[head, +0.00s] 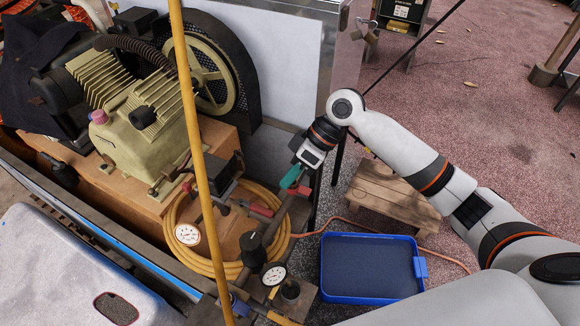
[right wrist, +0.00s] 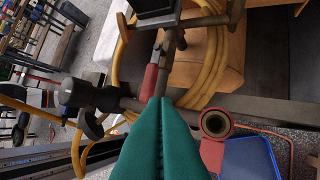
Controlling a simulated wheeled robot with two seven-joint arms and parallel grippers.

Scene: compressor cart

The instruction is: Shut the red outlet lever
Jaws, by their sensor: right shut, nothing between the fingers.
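Two red pieces show on the grey pipework. A red lever-like handle (head: 260,210) lies along the pipe over the hose coil; it also shows in the right wrist view (right wrist: 150,80), just beyond my fingertips. A second red piece (head: 300,190) sits at the pipe's end, below an open round pipe mouth in the right wrist view (right wrist: 212,155). I cannot tell for certain which is the outlet lever. My right gripper (head: 286,184), with green fingers, is shut and empty above the pipe between them. In the right wrist view its fingertips (right wrist: 166,100) overlap the pipe; contact is unclear. My left gripper is out of view.
A yellow hose coil (head: 174,222) lies around the pipework, with pressure gauges (head: 274,274) nearby. A yellow upright pole (head: 189,120) crosses the view left of my gripper. The compressor (head: 140,120) stands behind. A blue tray (head: 370,268) and wooden stool (head: 392,198) are at the right.

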